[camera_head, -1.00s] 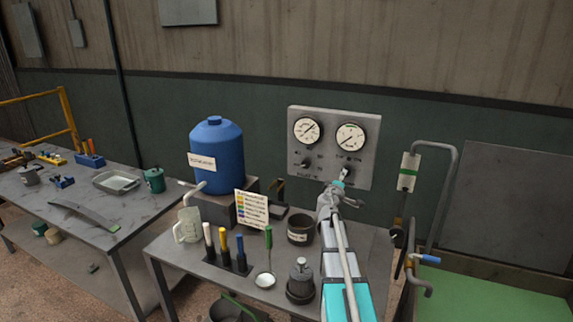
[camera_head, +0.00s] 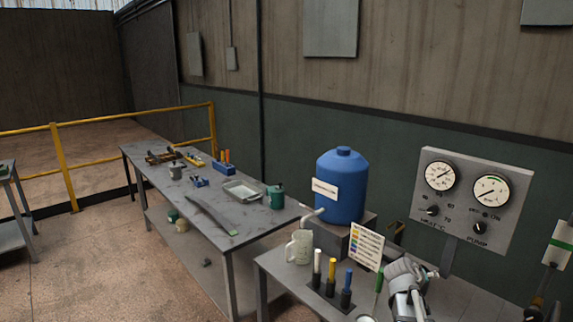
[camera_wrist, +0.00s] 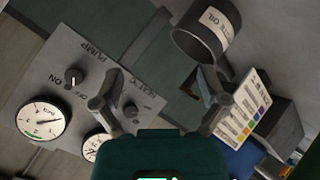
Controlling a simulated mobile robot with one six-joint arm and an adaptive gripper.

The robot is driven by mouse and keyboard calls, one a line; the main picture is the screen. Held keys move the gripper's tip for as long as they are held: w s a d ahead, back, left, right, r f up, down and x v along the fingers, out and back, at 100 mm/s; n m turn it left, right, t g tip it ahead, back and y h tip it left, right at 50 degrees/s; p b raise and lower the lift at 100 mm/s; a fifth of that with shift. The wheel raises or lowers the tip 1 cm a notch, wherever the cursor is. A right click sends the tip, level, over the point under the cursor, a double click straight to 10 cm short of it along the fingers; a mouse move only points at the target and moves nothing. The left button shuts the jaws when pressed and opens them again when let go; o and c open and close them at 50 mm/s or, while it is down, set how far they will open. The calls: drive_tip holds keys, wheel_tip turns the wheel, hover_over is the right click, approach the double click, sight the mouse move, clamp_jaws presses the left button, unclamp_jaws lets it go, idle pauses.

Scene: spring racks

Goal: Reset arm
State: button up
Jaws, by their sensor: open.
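My gripper (camera_wrist: 157,90) shows in the wrist view with its two fingers spread and nothing between them. In the head view my arm's end is at the lower right, in front of and below the grey gauge panel (camera_head: 470,205). The panel also shows tilted in the wrist view (camera_wrist: 55,85), with its PUMP knob (camera_wrist: 73,78) and two round gauges. The gripper appears apart from the panel. A dark cup labelled as oil (camera_wrist: 205,32) is beyond the right finger in the wrist view.
A longer bench (camera_head: 185,200) to the left holds a tray and small items. Open floor lies at the lower left.

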drive_tip(key=s+a+f+g+y, duration=0.3)
drive_tip(key=s+a, duration=0.5)
drive_tip(key=a, duration=0.4)
drive_tip(key=s+a+f+g+y, duration=0.3)
drive_tip(key=s+a+y, duration=0.3)
drive_tip(key=a, duration=0.7)
drive_tip(key=shift+s+a+f+n, duration=0.3)
drive_tip(key=shift+s+f+n, duration=0.1)
drive_tip(key=shift+s+f, duration=0.6)
drive_tip(key=shift+r, duration=0.15)
